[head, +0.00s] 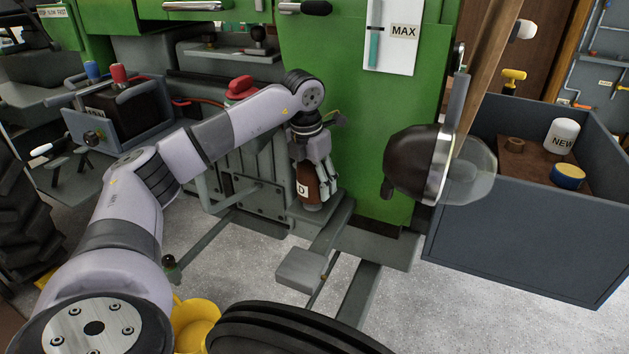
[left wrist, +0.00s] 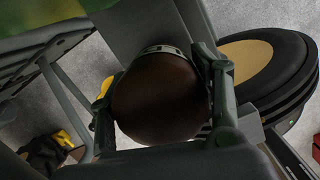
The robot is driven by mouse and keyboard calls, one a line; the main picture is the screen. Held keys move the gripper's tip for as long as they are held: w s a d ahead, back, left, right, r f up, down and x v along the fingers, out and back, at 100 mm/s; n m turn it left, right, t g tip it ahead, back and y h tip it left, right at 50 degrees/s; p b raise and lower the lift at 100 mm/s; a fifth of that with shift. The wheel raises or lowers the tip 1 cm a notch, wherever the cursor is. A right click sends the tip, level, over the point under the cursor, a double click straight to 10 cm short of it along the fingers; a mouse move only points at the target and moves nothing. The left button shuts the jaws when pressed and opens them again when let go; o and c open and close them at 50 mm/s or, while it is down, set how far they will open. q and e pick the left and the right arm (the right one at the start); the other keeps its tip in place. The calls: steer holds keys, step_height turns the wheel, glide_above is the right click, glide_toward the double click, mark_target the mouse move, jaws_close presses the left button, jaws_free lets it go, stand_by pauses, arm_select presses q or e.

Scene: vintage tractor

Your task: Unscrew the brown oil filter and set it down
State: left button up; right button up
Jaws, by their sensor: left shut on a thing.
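The brown oil filter (head: 308,188) hangs at the lower side of the green tractor, above a grey step. A white label with a letter shows on its side. My left gripper (head: 318,180) comes down from above and is shut around it. In the left wrist view the filter's round brown end (left wrist: 160,100) fills the middle, with a finger of my left gripper (left wrist: 160,108) on each side. Whether the filter is still joined to the tractor is hidden. My right gripper is not in view.
A grey-blue crate (head: 520,240) at the right holds a white filter marked NEW (head: 563,136) and a blue and yellow can (head: 568,177). A round lamp (head: 415,165) stands between tractor and crate. A yellow object (head: 195,325) is on the floor at the front. The grey floor is partly clear.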

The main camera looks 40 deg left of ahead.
arm_select(q)
steer(key=n, duration=0.4)
steer(key=shift+a+y, duration=0.1)
steer(key=shift+y, duration=0.3)
steer(key=n, duration=0.5)
steer(key=shift+s+a+g+y, duration=0.1)
steer(key=shift+g+y, duration=0.2)
steer(key=shift+c, duration=0.2)
steer(key=o, duration=0.6)
steer(key=shift+o, duration=0.2)
steer(key=m, duration=0.5)
steer(key=shift+h, duration=0.4)
steer(key=m, duration=0.4)
steer(key=m+h, duration=0.1)
steer(key=m, duration=0.2)
steer(key=shift+d, duration=0.25)
steer(key=shift+c, duration=0.5)
